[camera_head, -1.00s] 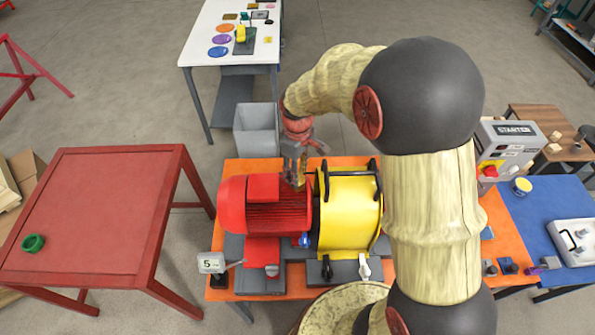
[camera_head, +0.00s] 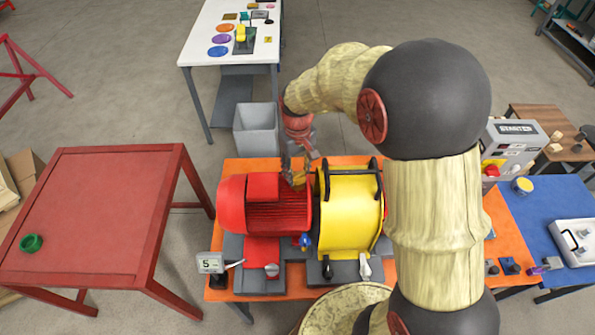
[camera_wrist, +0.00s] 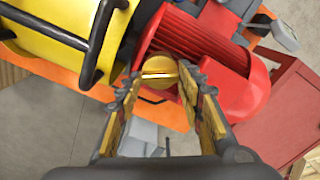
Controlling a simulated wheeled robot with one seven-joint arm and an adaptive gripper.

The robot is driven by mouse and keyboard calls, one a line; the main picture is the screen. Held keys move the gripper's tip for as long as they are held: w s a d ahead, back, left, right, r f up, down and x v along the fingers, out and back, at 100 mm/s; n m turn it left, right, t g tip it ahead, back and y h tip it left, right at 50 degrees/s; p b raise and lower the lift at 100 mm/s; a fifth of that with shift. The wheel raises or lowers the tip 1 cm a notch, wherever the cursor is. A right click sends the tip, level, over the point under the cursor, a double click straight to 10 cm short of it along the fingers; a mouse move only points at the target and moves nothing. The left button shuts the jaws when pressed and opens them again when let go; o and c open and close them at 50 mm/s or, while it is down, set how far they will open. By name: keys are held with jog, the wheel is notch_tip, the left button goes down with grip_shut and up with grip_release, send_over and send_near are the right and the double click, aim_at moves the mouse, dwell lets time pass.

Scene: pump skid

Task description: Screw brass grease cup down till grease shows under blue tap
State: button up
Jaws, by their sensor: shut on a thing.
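In the wrist view the brass grease cup (camera_wrist: 157,76), round and gold with a bright rim line, sits between the fingertips of my gripper (camera_wrist: 158,84). My gripper is shut on the cup. A small blue tap (camera_head: 305,241) shows at the near side between motor and guard. No grease can be made out under it.
The yellow guard has black handles (camera_wrist: 98,40) close to my fingers. A starter box (camera_head: 510,145) stands right. A red table (camera_head: 100,215) is at left.

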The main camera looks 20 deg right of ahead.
aim_at(298, 173)
jog(key=shift+m, duration=1.9)
jog(key=o, duration=1.1)
jog(key=shift+o, duration=0.3)
jog(key=shift+r, duration=0.1)
notch_tip(298, 173, up, 12)
